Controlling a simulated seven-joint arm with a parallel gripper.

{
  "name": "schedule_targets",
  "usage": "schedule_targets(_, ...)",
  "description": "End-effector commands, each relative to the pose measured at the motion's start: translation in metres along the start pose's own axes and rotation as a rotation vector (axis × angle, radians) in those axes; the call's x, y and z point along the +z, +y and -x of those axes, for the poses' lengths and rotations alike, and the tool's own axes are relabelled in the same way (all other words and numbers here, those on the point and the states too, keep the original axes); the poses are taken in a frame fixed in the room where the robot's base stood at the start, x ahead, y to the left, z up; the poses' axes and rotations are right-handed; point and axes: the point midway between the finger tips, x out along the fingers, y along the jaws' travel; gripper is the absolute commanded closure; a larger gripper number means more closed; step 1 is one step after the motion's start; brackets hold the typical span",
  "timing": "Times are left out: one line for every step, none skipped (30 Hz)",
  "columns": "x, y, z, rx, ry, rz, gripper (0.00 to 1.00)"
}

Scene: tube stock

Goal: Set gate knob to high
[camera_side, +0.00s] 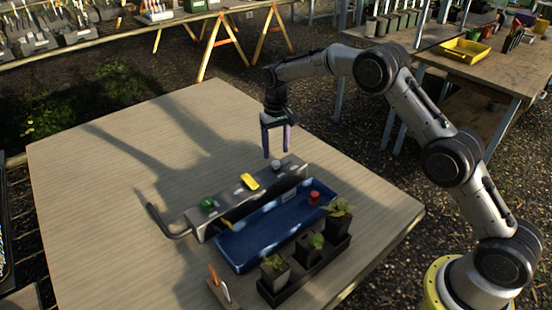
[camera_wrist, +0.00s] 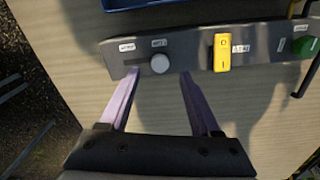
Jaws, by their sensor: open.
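A grey panel (camera_side: 228,204) on the table carries a small round pale knob (camera_side: 276,165), a yellow switch (camera_side: 250,182) and a green knob (camera_side: 207,203). In the wrist view the pale knob (camera_wrist: 160,63) sits at the right end of a dark slot (camera_wrist: 136,69). Small white labels are on the panel, too blurred to read, so which control is the gate knob cannot be told. My gripper (camera_side: 277,153) is open and empty, pointing down above the pale knob's end of the panel. In the wrist view its purple fingers (camera_wrist: 160,73) appear either side of the pale knob, not visibly touching it.
A blue tray (camera_side: 240,267) with a red object (camera_side: 314,197) lies alongside the panel. Potted plants (camera_side: 310,244) stand in a dark holder in front. A bent grey pipe (camera_side: 166,229) sticks out at the panel's left. The table's left and back are clear.

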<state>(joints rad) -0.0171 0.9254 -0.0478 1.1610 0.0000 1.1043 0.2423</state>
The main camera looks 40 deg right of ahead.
Motion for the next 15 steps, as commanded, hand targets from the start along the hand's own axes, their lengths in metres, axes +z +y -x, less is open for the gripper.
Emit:
schedule_targets(0.0, 0.0, -0.01, 0.0, -0.002, 0.0, 0.36)
schedule_targets(0.001, 0.0, -0.015, 0.001, -0.003, 0.0, 0.36)
schedule_targets(0.001, 0.0, -0.021, 0.001, -0.002, 0.0, 0.36)
schedule_targets(0.001, 0.0, -0.025, 0.0, -0.002, 0.0, 0.36)
schedule_targets(0.0, 0.0, -0.028, 0.0, -0.002, 0.0, 0.36)
schedule_targets(0.0, 0.0, -0.032, 0.0, -0.001, 0.0, 0.36)
schedule_targets(0.0, 0.0, -0.035, 0.0, 0.0, 0.0, 0.36)
schedule_targets(0.0, 0.0, -0.037, 0.0, 0.0, 0.0, 0.36)
schedule_targets(0.0, 0.0, -0.04, 0.0, 0.0, 0.0, 0.36)
schedule_targets(0.0, 0.0, -0.041, 0.0, 0.0, 0.0, 0.36)
schedule_targets(0.0, 0.0, -0.042, 0.0, 0.0, 0.0, 0.36)
schedule_targets(0.0, 0.0, -0.043, 0.0, 0.001, 0.0, 0.36)
schedule_targets(0.0, 0.0, -0.043, 0.0, 0.001, 0.0, 0.36)
schedule_targets(0.0, 0.0, -0.044, 0.0, 0.002, 0.0, 0.36)
schedule_targets(0.0, 0.0, -0.044, 0.0, 0.002, 0.0, 0.36)
